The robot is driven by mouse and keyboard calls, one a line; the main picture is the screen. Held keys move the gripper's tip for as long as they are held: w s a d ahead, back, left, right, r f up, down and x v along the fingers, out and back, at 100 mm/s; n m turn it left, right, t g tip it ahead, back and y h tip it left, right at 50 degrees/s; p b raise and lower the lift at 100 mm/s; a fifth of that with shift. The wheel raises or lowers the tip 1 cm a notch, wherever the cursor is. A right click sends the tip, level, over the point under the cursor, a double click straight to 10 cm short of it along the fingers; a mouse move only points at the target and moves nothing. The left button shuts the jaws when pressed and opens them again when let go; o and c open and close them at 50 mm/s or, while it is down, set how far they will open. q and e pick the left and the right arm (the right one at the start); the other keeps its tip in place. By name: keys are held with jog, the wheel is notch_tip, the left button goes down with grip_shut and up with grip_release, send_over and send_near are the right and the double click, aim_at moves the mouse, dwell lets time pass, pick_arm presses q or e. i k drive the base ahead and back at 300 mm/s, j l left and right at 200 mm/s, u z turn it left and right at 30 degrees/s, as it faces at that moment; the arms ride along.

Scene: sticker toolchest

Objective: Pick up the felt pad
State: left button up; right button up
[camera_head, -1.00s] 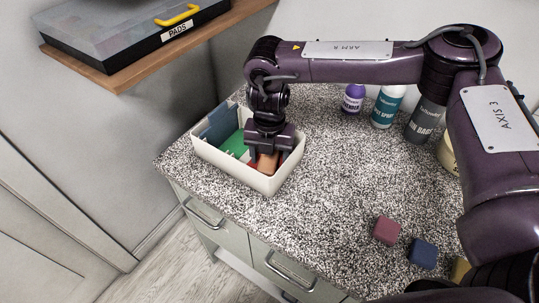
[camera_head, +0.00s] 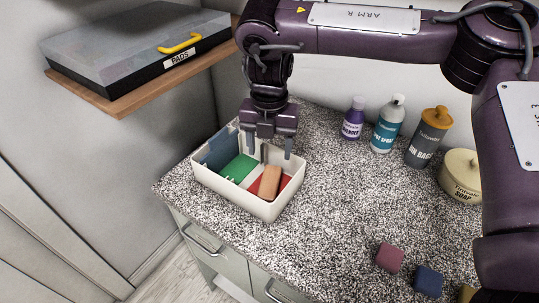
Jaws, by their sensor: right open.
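My right gripper (camera_head: 269,153) is open and empty, pointing down above the cream bin (camera_head: 235,200) on the speckled counter. In the bin lie a tan block (camera_head: 270,182), a flat green piece (camera_head: 239,168), a red piece (camera_head: 285,182) partly under or behind the block, and a blue-grey piece (camera_head: 219,147) leaning at the left end. I cannot tell which, if any, is the felt pad. A closed dark case (camera_head: 140,45) with a yellow handle and a label reading PADS lies on a wooden shelf. My left gripper is out of view.
A purple bottle (camera_head: 353,118), a teal-labelled spray bottle (camera_head: 387,125), a grey canister (camera_head: 428,138) and a cream soap jar (camera_head: 460,175) stand at the back right. A maroon block (camera_head: 389,257) and a blue block (camera_head: 428,281) lie in front. The middle counter is clear.

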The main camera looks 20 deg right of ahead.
aim_at(389, 257)
jog(key=k+j, duration=0.2)
jog(key=k, duration=0.3)
jog(key=k+j, duration=0.25)
jog(key=k, duration=0.2)
